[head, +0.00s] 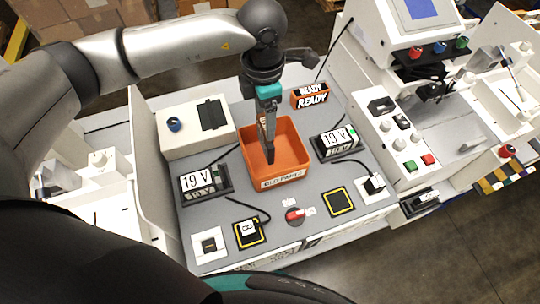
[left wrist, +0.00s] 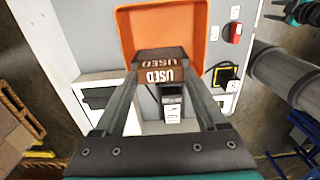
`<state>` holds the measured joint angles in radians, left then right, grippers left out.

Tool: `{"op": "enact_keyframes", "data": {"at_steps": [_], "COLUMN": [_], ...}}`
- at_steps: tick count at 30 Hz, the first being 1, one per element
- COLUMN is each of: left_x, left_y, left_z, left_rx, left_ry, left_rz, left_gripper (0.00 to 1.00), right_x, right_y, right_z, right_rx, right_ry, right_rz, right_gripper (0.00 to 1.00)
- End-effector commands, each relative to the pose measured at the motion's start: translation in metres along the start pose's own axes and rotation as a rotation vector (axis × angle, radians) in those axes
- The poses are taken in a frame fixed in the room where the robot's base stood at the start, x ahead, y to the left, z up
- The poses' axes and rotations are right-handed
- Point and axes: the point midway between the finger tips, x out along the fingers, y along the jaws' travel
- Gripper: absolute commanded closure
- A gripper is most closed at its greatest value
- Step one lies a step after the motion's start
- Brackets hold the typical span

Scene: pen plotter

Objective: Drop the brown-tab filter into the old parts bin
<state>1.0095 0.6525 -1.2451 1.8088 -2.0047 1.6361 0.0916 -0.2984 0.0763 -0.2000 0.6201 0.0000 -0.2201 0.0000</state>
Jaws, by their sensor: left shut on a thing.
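My left gripper (head: 268,145) points down over the orange bin (head: 297,152), whose front label reads OLD PARTS. In the left wrist view, the left gripper (left wrist: 160,84) is shut on the brown-tab filter (left wrist: 160,75), a dark piece with a brown face lettered USED. The bin (left wrist: 145,28) lies just beyond the filter there. In the head view the fingers mostly hide the filter. I cannot tell from these views whether it is below the bin's rim. A teal and dark part at the top right of the left wrist view (left wrist: 300,12) may be my right gripper; its jaws are unclear.
A red knob (head: 295,215) and yellow-edged pads (head: 339,202) lie in front. White panels rise at both sides of the grey deck (head: 265,195).

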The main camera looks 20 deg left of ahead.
Motion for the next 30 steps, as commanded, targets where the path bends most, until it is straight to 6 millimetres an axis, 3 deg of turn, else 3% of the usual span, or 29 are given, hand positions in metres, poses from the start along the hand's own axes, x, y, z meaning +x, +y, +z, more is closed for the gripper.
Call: {"op": "enact_keyframes", "data": {"at_steps": [4, 12, 13, 20, 30], "left_x": [0.0149, 0.0153, 0.0152, 0.0151, 0.0087], "left_y": [-0.0001, 0.0001, 0.0001, 0.0002, 0.0009], "left_z": [-0.0001, 0.0, 0.0, 0.0, 0.0005], "left_rx": [0.0, 0.0, 0.0, 0.0, 0.0], "left_ry": [0.0, 0.0, 0.0, 0.0, -0.002], "left_rz": [-0.001, 0.0, 0.0, 0.0, 0.002], "left_gripper": [1.0, 1.0, 0.25, 0.0, 0.0], "right_x": [0.0098, 0.0093, 0.0092, 0.0092, 0.0103], "right_y": [0.0018, 0.002, 0.002, 0.002, 0.0022], "right_z": [0.0018, 0.0025, 0.0026, 0.0029, 0.0032], "right_rx": [-0.002, -0.002, -0.002, -0.002, -0.002], "right_ry": [-0.001, -0.002, -0.002, -0.003, -0.003], "right_rz": [0.002, 0.003, 0.003, 0.003, 0.003], "right_gripper": [0.5, 0.5, 0.5, 0.5, 0.5]}}
